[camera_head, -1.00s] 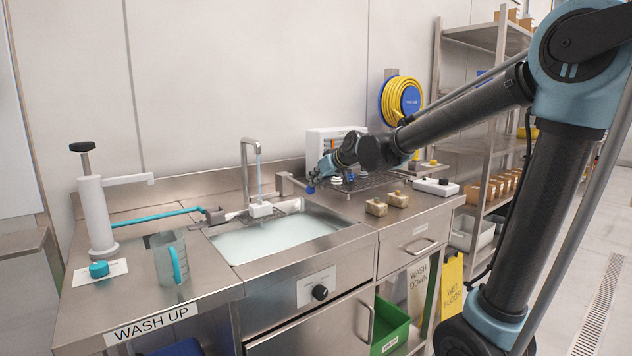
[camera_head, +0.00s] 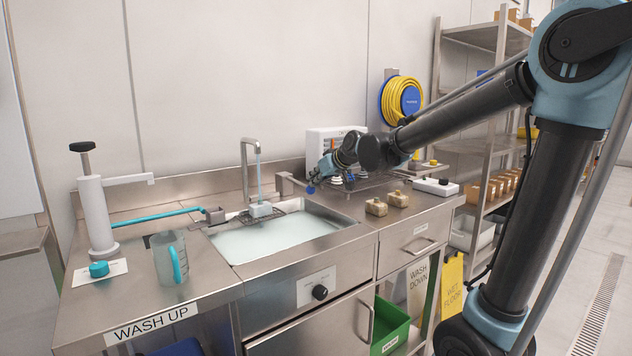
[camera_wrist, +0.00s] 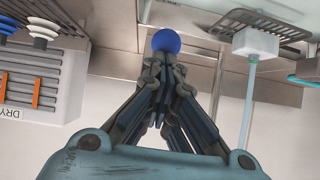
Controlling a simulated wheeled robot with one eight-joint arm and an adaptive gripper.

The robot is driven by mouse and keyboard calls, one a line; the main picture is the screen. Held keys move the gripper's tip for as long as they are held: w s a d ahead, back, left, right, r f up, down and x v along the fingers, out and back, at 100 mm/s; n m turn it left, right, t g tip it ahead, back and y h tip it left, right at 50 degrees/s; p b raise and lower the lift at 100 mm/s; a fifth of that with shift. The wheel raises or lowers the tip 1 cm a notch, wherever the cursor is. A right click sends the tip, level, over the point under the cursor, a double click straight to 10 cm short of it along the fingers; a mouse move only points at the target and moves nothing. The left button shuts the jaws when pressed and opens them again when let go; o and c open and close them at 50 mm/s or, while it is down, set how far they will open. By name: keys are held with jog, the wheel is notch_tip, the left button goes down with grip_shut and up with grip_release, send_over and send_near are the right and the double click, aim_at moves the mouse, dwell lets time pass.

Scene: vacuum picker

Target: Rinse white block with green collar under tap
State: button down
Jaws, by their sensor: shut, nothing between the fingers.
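A white block (camera_head: 261,210) lies on a wire rack (camera_head: 286,207) over the sink (camera_head: 229,245). A thin stream of water from the tap (camera_head: 247,143) comes down onto the block. The block (camera_wrist: 255,43) and stream also show in the wrist view. My gripper (camera_head: 322,181) is shut and empty, right of the tap. Its fingertips (camera_wrist: 164,62) are right by the blue ball (camera_wrist: 166,41) on the lever; whether they touch it I cannot tell.
The sink holds pale water. A white pump (camera_head: 97,217) and a clear jug (camera_head: 171,259) stand to the left. Two tan blocks (camera_head: 376,207) sit on the right counter.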

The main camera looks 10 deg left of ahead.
jog(key=shift+f, duration=0.1)
jog(key=s+d+r, duration=0.5)
jog(key=d+r, duration=0.2)
jog(key=r, duration=0.3)
dwell(0.3)
jog(key=shift+s+f, duration=0.1)
jog(key=s+d+f+m+g+h, duration=0.15)
jog(key=s+d+f, duration=0.25)
jog(key=d+f, duration=0.5)
jog(key=s+d+f+m+h, duration=0.3)
jog(key=s+d+f, duration=0.2)
jog(key=d+f, duration=0.5)
jog(key=s+d+f+m+g+h, duration=0.3)
jog(key=s+d+f+m+h, duration=0.1)
jog(key=s+d+f, duration=0.9)
jog(key=s+d+m, duration=0.1)
jog(key=s+d, duration=0.1)
jog(key=d, duration=0.1)
jog(key=shift+d, duration=0.4)
